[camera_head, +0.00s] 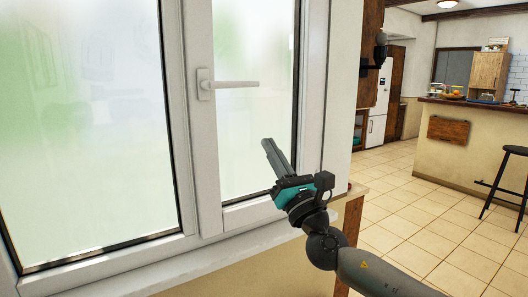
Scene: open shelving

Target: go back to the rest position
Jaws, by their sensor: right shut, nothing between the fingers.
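My right gripper (268,147) shows in the head view, on an arm that comes in from the lower right. Its fingers are together, pointing up and to the left, with nothing between them. It is in front of the right window pane, below and to the right of the window handle (232,85), and apart from the handle. The window (197,180) has a white frame and frosted panes, and the handle lies level, pointing right. My left gripper is not in the picture.
A wooden cabinet (349,240) stands right of the window, partly behind my arm. Open tiled floor (405,215) stretches to the right. Further off are a counter (480,150), a black stool (508,185) and a white fridge (379,105).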

